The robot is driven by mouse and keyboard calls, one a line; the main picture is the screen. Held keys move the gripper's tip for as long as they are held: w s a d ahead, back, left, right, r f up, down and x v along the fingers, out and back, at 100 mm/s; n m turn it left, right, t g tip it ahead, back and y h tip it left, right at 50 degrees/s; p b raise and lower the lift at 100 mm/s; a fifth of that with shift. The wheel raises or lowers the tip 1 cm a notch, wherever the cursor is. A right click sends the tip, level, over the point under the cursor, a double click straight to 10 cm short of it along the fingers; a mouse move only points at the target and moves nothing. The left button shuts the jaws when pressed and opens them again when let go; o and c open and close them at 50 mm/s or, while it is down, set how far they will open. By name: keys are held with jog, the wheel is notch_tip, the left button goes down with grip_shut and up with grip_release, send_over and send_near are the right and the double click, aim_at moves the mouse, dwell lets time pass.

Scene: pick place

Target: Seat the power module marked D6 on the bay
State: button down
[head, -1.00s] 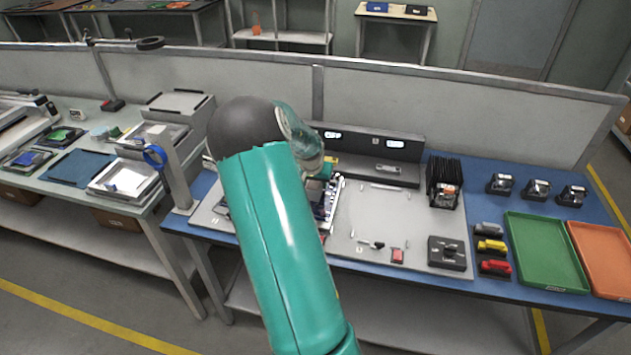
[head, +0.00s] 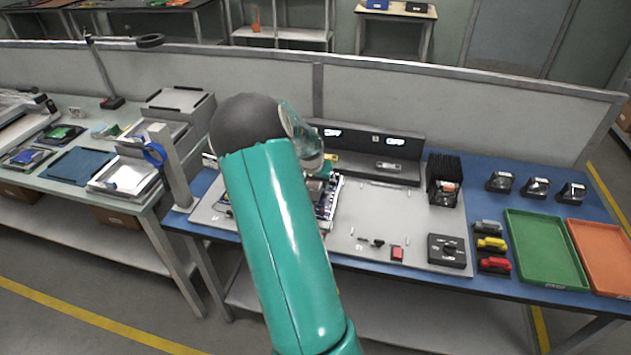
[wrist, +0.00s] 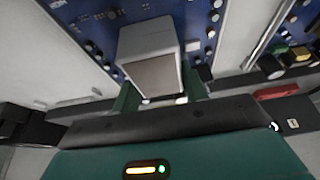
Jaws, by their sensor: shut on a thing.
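A grey box-shaped module (wrist: 150,45) sits between the green fingers of my gripper (wrist: 158,92) in the wrist view. My gripper is shut on it. No marking can be read on the faces I see, so I cannot confirm D6. The module is over a blue circuit board (wrist: 85,22); I cannot tell whether it touches the board, and the bay under it is hidden. In the head view the board (head: 330,196) shows beside my arm, which hides the gripper and most of the board.
The board lies on a grey work panel (head: 350,225) on a blue table. A dark console (head: 372,152) stands behind. To the right are a black finned block (head: 443,172), a dark switch box (head: 447,251), a green tray (head: 547,275) and an orange tray (head: 607,285).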

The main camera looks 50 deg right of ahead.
jog(key=shift+f, duration=0.45)
dwell(0.4)
jog(key=c, duration=0.7)
grip_release()
jog(key=shift+f, duration=0.1)
jog(key=c, duration=0.3)
jog(key=shift+c, duration=0.2)
jog(key=shift+r, duration=3.55)
